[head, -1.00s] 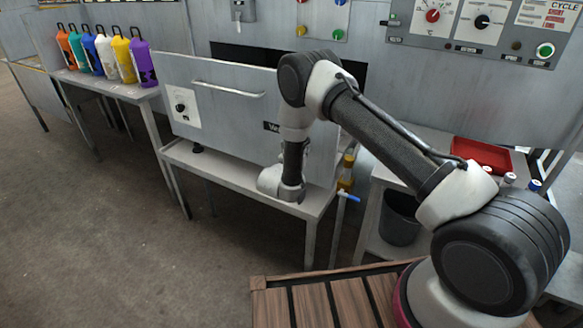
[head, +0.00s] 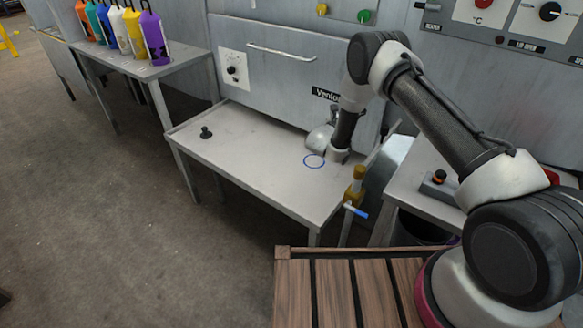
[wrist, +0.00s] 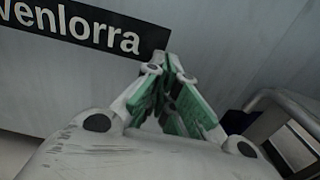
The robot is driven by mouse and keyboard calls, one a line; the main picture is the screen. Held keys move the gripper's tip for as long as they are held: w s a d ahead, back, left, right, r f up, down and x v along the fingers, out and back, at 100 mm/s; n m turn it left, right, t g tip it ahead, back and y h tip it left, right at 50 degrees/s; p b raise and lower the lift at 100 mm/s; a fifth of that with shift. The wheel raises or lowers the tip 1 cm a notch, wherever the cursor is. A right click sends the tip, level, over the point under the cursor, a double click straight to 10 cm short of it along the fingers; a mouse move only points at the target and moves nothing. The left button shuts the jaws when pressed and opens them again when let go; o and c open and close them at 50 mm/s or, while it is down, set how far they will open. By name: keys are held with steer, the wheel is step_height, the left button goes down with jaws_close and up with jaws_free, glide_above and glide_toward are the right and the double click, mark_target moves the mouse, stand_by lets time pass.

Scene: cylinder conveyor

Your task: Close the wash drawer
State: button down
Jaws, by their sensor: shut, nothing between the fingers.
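The wash drawer's grey front panel (head: 285,75) stands against the machine, with a long bar handle (head: 282,52) near its top. No dark gap shows above it. A black "Venlorra" label (head: 325,94) is at its right. My gripper's fingers, with green pads, are drawn together and empty in the wrist view (wrist: 172,72). They are close to the drawer front (wrist: 50,85), just right of the label's end; I cannot tell if they touch. In the head view my wrist is low at the panel's right part, and the fingertips are hard to make out.
Several coloured bottles (head: 130,35) stand on the left bench.

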steer(key=x, duration=0.7)
steer(key=shift+w+d+r, duration=0.1)
steer(key=shift+d+r, duration=0.05)
steer(key=shift+r, duration=0.05)
